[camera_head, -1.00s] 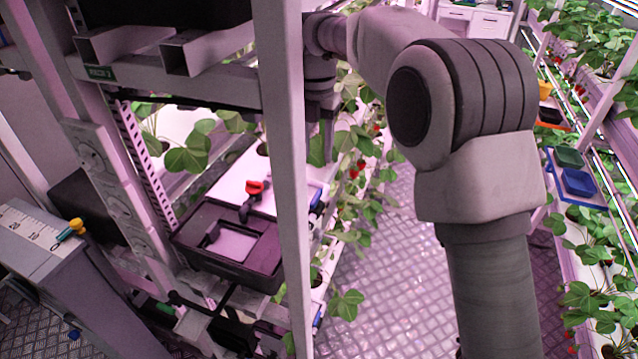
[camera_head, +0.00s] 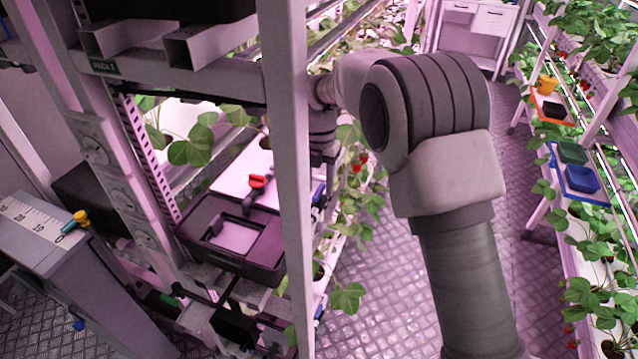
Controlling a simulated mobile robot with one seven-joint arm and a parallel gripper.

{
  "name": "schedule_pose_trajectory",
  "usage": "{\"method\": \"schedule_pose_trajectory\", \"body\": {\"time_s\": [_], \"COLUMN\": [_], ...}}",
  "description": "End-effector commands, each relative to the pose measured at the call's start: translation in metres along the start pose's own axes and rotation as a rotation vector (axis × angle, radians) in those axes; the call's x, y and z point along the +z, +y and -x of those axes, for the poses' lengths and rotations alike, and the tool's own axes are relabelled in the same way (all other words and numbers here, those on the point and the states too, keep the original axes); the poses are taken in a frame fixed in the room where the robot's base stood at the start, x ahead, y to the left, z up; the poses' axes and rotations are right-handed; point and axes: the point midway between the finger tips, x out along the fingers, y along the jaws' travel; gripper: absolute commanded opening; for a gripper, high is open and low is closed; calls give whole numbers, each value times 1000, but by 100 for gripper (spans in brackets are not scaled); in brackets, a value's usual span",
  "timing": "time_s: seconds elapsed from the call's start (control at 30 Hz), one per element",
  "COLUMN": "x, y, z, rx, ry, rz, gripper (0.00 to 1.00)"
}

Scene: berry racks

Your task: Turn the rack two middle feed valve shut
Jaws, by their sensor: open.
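A valve with a red handle (camera_head: 258,181) on a dark stem shows at the left rack, just above the back of a black tray. I cannot tell from here whether the valve is open or shut. My gripper (camera_head: 325,156) hangs at the end of my arm beside the rack's front post, to the right of the red handle and apart from it. It is open; its fingertips are mostly hidden by the post.
The pale upright post (camera_head: 285,200) stands between my camera and the rack's inside. The black tray (camera_head: 235,255) sits below the handle. A grey cabinet with a scale (camera_head: 45,228) is at left. The aisle floor (camera_head: 375,270) is clear; planted racks line the right.

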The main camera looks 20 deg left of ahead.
Motion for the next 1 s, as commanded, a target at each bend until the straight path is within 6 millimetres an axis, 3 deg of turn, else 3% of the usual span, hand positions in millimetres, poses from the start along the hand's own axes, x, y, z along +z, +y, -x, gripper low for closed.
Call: {"method": "schedule_pose_trajectory", "body": {"time_s": [0.27, 0.57, 1.0], "x": [0, 0, 0], "y": [0, 0, 0], "z": [-2, -2, -1], "rx": [0, 0, 0], "ry": [0, 0, 0], "rz": [0, 0, -21], "gripper": [48, 0, 0]}}
